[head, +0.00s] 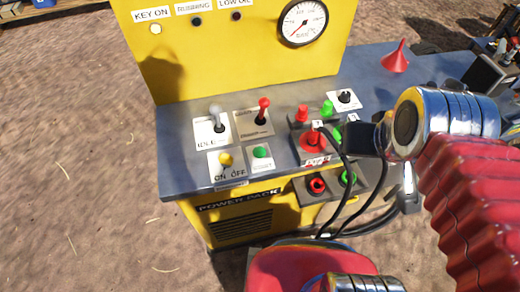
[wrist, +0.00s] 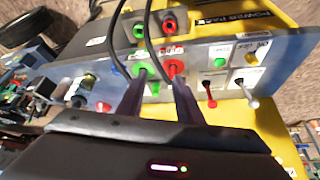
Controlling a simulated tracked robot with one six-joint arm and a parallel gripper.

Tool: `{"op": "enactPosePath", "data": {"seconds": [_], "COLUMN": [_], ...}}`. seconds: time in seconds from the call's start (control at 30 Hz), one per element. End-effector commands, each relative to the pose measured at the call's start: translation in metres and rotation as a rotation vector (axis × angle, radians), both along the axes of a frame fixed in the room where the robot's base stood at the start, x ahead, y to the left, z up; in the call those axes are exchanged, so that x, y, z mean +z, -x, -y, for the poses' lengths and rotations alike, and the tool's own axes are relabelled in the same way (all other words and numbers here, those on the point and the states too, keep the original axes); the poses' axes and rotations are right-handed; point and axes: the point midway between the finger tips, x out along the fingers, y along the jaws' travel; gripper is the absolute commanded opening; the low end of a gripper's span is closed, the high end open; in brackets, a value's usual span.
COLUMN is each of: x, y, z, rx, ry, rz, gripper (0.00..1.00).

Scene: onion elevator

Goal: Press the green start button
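The green start button (head: 261,152) sits on a small white plate near the front edge of the grey panel, right of the yellow on/off knob (head: 226,158). It also shows right of my fingers in the wrist view (wrist: 222,62), where the panel appears turned around. My gripper (wrist: 158,88) is open, with its two dark fingers apart and nothing clearly held between them. In the head view it (head: 350,138) hangs over the right part of the panel, by the red and green fittings. It is apart from the start button.
A grey-tipped lever (head: 216,115) and a red-tipped lever (head: 264,108) stand behind the button. Black hoses (head: 345,185) loop down beside my gripper. A yellow board with a gauge (head: 303,22) rises at the back. A red funnel (head: 396,58) stands at the right.

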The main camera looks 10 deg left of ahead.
Motion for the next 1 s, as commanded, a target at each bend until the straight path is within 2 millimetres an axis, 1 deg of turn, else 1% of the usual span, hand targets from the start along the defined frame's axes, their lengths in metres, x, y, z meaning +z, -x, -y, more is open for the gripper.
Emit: {"op": "enactPosePath", "data": {"seconds": [0.03, 0.07, 0.43, 1.0], "x": [0.0, 0.0, 0.0, 0.0], "y": [0.0, 0.0, 0.0, 0.0], "z": [0.0, 0.0, 0.0, 0.0], "rx": [0.0, 0.0, 0.0, 0.0], "ry": [0.0, 0.0, 0.0, 0.0], "rz": [0.0, 0.0, 0.0, 0.0], "gripper": [0.29, 0.27, 0.01, 0.0]}}
